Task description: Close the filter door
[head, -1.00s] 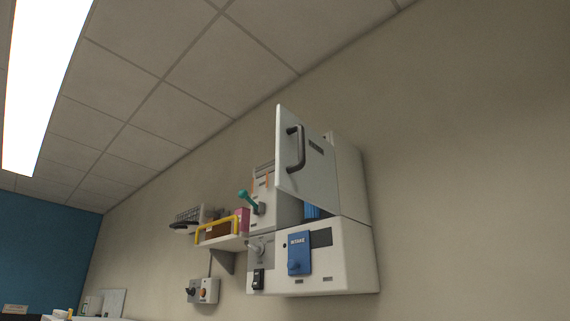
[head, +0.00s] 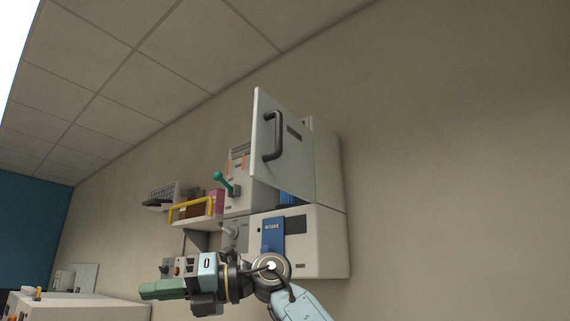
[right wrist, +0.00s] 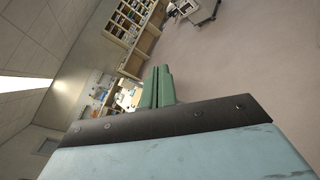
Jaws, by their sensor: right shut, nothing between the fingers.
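The filter door (head: 284,142) is a light grey panel with a dark bar handle (head: 272,136). It stands open, swung out from the upper part of the white wall unit (head: 329,175). Something blue shows behind its lower edge. My right gripper (head: 150,290) is low in the head view, below and left of the door and apart from it. Its green fingers are together and empty, pointing left. They also show in the right wrist view (right wrist: 158,86), facing the room. My left gripper is not in view.
The unit's lower part carries a blue intake plate (head: 273,235), partly near my right arm. A teal-handled lever (head: 222,181) and a shelf with a yellow rail (head: 190,207) stand left of the door. Open air lies before the door.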

